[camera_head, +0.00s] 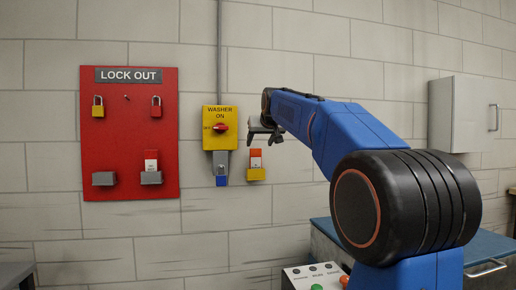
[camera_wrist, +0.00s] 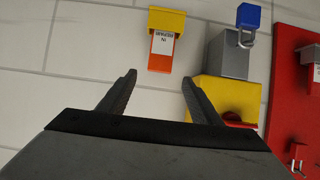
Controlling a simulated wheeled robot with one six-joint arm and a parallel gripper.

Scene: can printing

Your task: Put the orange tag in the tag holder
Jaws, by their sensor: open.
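The orange tag (camera_head: 255,153) with a white label stands upright in a small yellow tag holder (camera_head: 257,175) on the wall, right of the washer switch. In the wrist view, which is upside down, the orange end of the tag (camera_wrist: 161,64) points toward my gripper, and the yellow holder (camera_wrist: 167,20) is beyond it. My gripper (camera_head: 264,133) is just above the tag in the head view. In the wrist view my gripper (camera_wrist: 160,77) is open and empty, its fingertips to either side of the tag's line and short of it.
The yellow washer box (camera_head: 220,112) has a red knob and a grey part with a blue padlock (camera_head: 222,181) below. The red lock out board (camera_head: 138,125) bears padlocks, a grey holder (camera_head: 104,178), and another grey holder (camera_head: 151,178) with a red-and-white tag.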

